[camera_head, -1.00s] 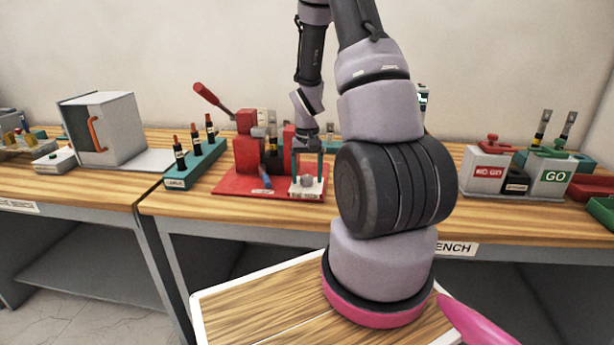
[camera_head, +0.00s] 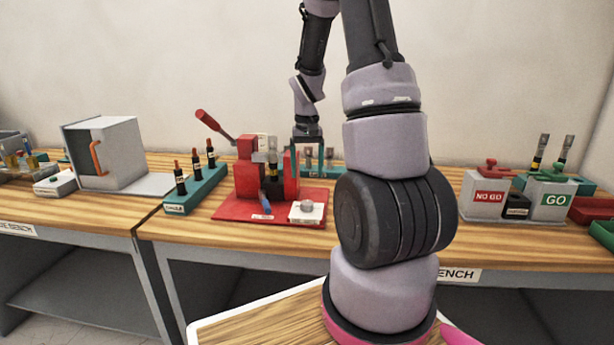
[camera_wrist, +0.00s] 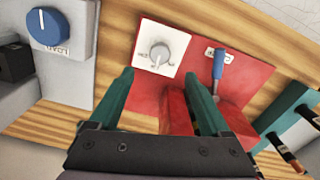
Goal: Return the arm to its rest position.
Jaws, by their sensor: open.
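My arm (camera_head: 385,145) rises in front of the bench and bends over at the top. My gripper (camera_head: 309,160) hangs fingers-down, above and behind a white plate with a grey knob (camera_head: 307,212) in the head view. In the wrist view its two green fingers (camera_wrist: 162,100) are spread apart with nothing between them. The white plate also shows in the wrist view (camera_wrist: 145,62), beyond the fingertips, apart from them. My arm hides part of the bench behind it.
A red press (camera_head: 247,178) with a raised lever stands on a red base (camera_head: 235,208), close to my gripper. A teal rack (camera_head: 205,190) is left of it, then a grey cabinet (camera_head: 122,155). NO GO (camera_head: 487,199) and GO (camera_head: 553,201) boxes stand right.

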